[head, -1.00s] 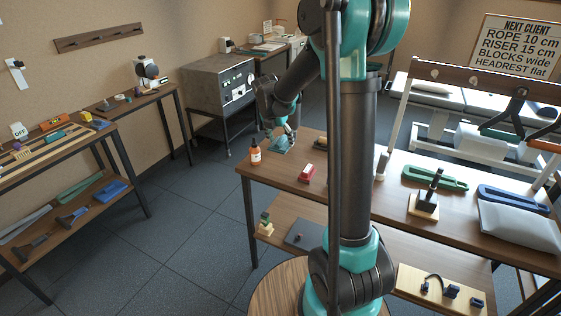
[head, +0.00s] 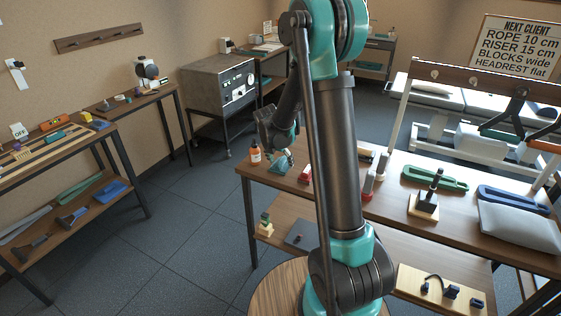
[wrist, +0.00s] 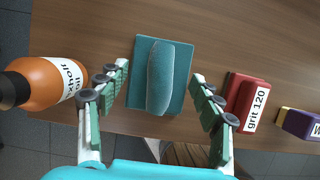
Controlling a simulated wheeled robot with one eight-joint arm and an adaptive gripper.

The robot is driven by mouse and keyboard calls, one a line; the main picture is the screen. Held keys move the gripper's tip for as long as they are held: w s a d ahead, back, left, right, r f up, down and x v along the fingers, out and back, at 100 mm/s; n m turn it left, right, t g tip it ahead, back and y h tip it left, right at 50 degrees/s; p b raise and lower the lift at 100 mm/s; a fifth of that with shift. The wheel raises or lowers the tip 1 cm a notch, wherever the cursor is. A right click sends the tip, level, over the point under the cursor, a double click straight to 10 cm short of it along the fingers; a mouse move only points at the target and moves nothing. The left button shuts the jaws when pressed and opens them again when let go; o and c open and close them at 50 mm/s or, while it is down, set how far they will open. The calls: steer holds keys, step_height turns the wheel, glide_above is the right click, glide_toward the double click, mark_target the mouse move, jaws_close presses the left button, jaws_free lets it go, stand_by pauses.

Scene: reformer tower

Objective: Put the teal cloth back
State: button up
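The teal cloth (wrist: 160,78) lies on the wooden table in the wrist view. It shows as a flat teal square with a long rounded ridge running down its middle. My gripper (wrist: 162,72) is open, with one finger on each side of the cloth. Gaps show between the fingers and the ridge; whether the fingertips touch the square's edges or the table is unclear. In the head view my gripper (head: 281,160) is low over the table's left end, and its own parts largely hide or blend with the cloth there.
An orange bottle (wrist: 50,80) stands close to the left finger. A red "grit 120" block (wrist: 246,102) sits close to the right finger, with a purple and yellow block (wrist: 298,122) beyond. The table's edge and floor show at the bottom of the wrist view.

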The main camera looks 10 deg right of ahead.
steer(key=o, duration=0.3)
steer(key=shift+o, duration=0.2)
steer(key=v, duration=1.2)
steer(key=s+d+f+m+y, duration=0.1)
steer(key=s+d+f+m, duration=0.1)
steer(key=s+m, duration=0.7)
steer(key=s+d+f+m, duration=0.2)
steer(key=s+f+m, duration=0.1)
steer(key=s+m, duration=0.5)
steer(key=s+d+f+m+y, duration=0.1)
steer(key=s+d+f+m, duration=0.2)
steer(key=s+m, duration=0.6)
steer(key=m, duration=0.3)
steer(key=shift+s+t+y, duration=0.3)
steer(key=shift+s+t, duration=0.05)
steer(key=shift+t, duration=0.05)
